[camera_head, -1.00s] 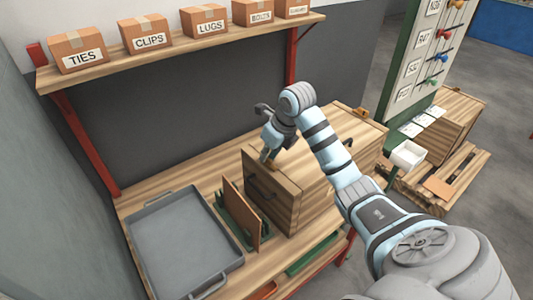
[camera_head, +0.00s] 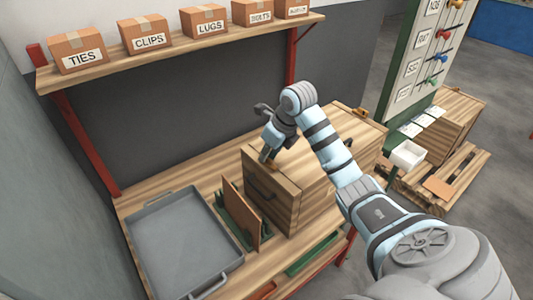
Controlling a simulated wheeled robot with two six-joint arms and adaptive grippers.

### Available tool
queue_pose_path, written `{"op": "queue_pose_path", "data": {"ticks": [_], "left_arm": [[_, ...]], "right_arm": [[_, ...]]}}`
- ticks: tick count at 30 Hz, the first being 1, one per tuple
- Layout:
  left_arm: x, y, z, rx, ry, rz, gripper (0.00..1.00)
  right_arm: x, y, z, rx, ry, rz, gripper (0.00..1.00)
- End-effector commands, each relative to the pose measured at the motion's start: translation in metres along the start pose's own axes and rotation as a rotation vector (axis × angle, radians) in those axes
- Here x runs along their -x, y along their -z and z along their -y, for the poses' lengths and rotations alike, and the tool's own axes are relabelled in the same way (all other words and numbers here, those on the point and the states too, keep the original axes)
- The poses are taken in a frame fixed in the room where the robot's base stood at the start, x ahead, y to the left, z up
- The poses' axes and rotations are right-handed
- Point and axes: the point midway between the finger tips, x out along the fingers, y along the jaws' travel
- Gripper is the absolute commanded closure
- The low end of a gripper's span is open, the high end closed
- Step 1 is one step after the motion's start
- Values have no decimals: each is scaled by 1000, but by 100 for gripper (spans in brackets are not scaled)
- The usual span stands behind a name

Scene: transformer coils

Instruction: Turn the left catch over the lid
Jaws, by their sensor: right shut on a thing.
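A wooden chest (camera_head: 285,205) with a dark handle on its left end stands on the workbench. Its lid (camera_head: 320,168) lies flat on top. My right gripper (camera_head: 267,158) is at the lid's left end, pointing down, shut on the left catch (camera_head: 274,162). The jaws hide most of that catch, so its exact angle cannot be told. A second, brass-coloured catch (camera_head: 361,112) shows at the far right end of the chest. My left gripper is not in view.
A grey tray (camera_head: 150,222) lies on the bench at the left. A brown panel in a green rack (camera_head: 243,212) stands between tray and chest. A shelf (camera_head: 190,44) with labelled boxes runs above the back.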

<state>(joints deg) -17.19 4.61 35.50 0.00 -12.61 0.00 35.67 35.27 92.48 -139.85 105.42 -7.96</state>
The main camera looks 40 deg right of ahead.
Motion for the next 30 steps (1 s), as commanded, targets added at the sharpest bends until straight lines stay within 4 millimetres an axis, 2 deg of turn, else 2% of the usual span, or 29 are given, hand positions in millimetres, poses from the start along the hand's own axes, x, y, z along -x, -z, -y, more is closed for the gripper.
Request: {"op": "queue_pose_path", "data": {"ticks": [8, 30], "left_arm": [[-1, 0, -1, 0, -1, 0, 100], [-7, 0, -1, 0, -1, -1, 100]], "right_arm": [[-1, 0, 2, 127, -56, -1, 100], [-2, -3, 7, 763, -323, 0, 100]]}}
